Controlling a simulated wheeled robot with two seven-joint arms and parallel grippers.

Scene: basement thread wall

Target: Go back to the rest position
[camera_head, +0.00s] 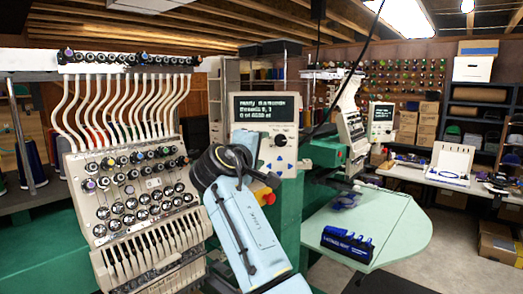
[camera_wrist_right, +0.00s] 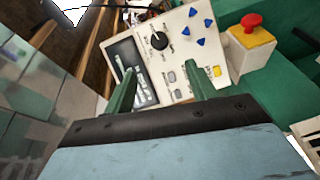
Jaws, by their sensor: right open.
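My right arm, light blue with a black joint, rises from the bottom of the head view in front of the near embroidery machine (camera_head: 145,205). In the right wrist view my right gripper (camera_wrist_right: 160,88) shows two green fingers set well apart, with nothing held between them. Beyond the fingers is the machine's control panel (camera_wrist_right: 178,60), with a screen, a black knob and blue arrow buttons. The panel also shows in the head view (camera_head: 283,158), just behind the upper end of my arm. I cannot tell whether the fingers touch it. My left gripper is out of view.
A red button on a yellow box (camera_wrist_right: 250,30) sits beside the panel. A pale green table (camera_head: 395,225) at the right bears a blue rack (camera_head: 347,243). A second machine (camera_head: 350,120) stands behind. Open floor (camera_head: 450,245) lies at the right.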

